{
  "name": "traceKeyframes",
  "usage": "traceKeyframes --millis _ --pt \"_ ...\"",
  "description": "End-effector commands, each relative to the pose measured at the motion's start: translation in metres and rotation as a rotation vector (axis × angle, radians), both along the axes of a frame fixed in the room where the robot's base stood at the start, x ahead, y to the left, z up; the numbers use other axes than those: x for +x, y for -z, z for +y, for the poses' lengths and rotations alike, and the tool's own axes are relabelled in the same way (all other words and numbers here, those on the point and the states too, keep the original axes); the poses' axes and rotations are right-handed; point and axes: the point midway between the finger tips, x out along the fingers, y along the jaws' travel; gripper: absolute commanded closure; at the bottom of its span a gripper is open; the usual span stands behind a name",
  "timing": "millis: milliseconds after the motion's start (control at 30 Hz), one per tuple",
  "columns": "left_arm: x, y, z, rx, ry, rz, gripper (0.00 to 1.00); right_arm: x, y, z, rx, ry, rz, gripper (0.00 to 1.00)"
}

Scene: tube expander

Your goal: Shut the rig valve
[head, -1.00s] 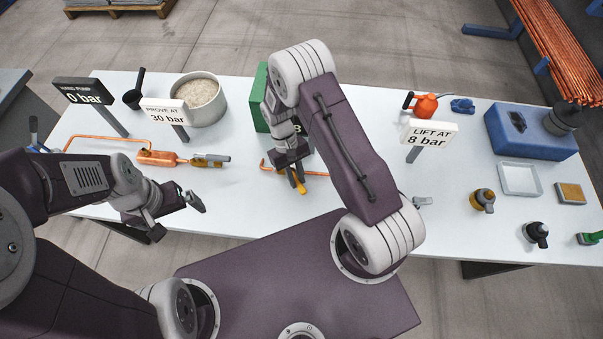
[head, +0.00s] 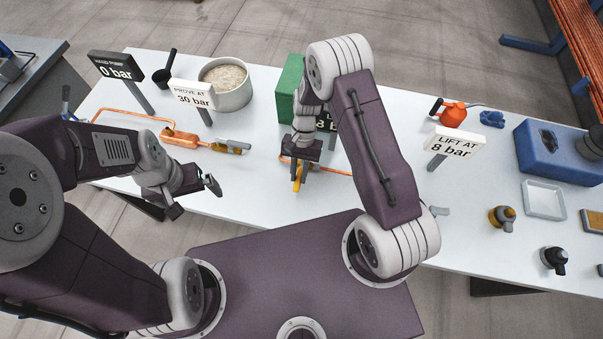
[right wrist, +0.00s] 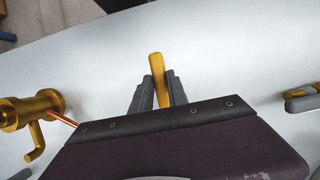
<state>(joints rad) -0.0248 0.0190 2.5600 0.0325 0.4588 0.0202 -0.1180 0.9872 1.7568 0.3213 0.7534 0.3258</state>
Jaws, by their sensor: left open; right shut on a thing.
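A yellow lever (head: 297,183) shows at the front edge of a copper pipe (head: 335,170) on the white table. My right gripper (head: 299,176) is over it, fingers down. In the right wrist view the yellow lever (right wrist: 157,72) stands between the two grey fingers (right wrist: 158,95), which are shut on it. How the lever joins the pipe is hidden by the gripper. A brass fitting with a hooked end (right wrist: 33,112) shows at the left of that view, with copper pipe running under the gripper. My left gripper (head: 193,196) is open and empty, over the table's front edge.
A copper assembly (head: 180,137) with a grey-ended brass part lies at left. Signs reading 0 bar (head: 117,67), 30 bar (head: 193,95) and 8 bar (head: 456,142) stand around. A green box (head: 289,88) is behind my right gripper.

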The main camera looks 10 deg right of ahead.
Motion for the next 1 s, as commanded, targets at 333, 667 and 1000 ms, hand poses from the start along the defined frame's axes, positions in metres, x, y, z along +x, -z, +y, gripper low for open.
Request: traceKeyframes --millis 333,667,1000 --pt "0.0 0.0001 0.0 0.0 0.0 0.0 0.0 0.0006 0.0 0.0017 0.0 0.021 0.0 1.0" --pt "0.0 0.0001 0.0 0.0 0.0 0.0 0.0 0.0006 0.0 0.0016 0.0 0.02 0.0 0.58" --pt "0.0 0.0041 0.0 0.0 0.0 0.0 0.0 0.0054 -0.0084 -0.0005 0.001 0.017 -0.004 0.58"
